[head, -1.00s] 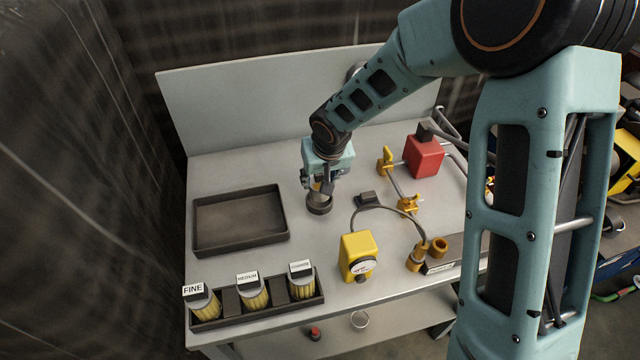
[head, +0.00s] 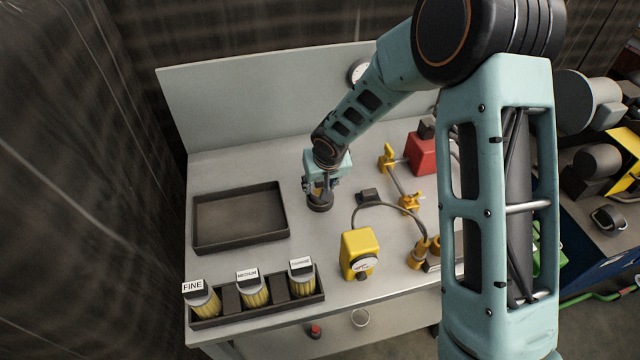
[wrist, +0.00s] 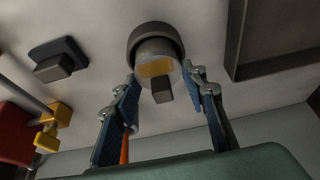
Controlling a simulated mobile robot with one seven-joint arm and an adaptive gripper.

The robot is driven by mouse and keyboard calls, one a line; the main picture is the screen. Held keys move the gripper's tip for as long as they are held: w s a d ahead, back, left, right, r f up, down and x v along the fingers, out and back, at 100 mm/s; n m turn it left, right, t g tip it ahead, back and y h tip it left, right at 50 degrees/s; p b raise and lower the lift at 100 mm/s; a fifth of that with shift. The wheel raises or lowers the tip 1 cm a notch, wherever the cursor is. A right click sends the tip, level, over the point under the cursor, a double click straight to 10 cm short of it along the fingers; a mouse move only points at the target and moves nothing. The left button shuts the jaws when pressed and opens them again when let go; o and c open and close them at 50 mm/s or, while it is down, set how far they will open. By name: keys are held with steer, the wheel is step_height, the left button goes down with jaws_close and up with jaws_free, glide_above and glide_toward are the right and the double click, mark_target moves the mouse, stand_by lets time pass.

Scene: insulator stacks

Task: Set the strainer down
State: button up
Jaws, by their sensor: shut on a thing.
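The strainer (wrist: 155,50) is a pale cylinder with a yellowish patch and a dark tab, between my fingertips in the wrist view. My gripper (wrist: 160,75) is shut on its sides, one finger on each side. A dark round cup or ring (wrist: 152,30) surrounds the strainer's far end. In the head view the dark cup (head: 320,205) appears to stand on the table, and my gripper (head: 320,188) points down at it. The strainer is mostly hidden there by my fingers. I cannot tell how deep it sits in the cup.
An empty dark tray (head: 240,218) lies left. A rack (head: 262,313) with strainers labelled fine, medium and coarse is at the front. A yellow gauge box (head: 358,252) with a hose stands front right. Yellow clamps (head: 410,203) and a red block (head: 422,153) are to the right.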

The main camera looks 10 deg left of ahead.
steer(key=o, duration=1.4)
steer(key=shift+c, duration=0.2)
steer(key=shift+r+p, duration=0.25)
steer(key=shift+p, duration=0.15)
steer(key=p+v, duration=0.1)
steer(key=v, duration=1)
steer(key=shift+s+r, duration=0.25)
steer(key=shift+r, duration=0.05)
steer(key=shift+w, duration=0.1)
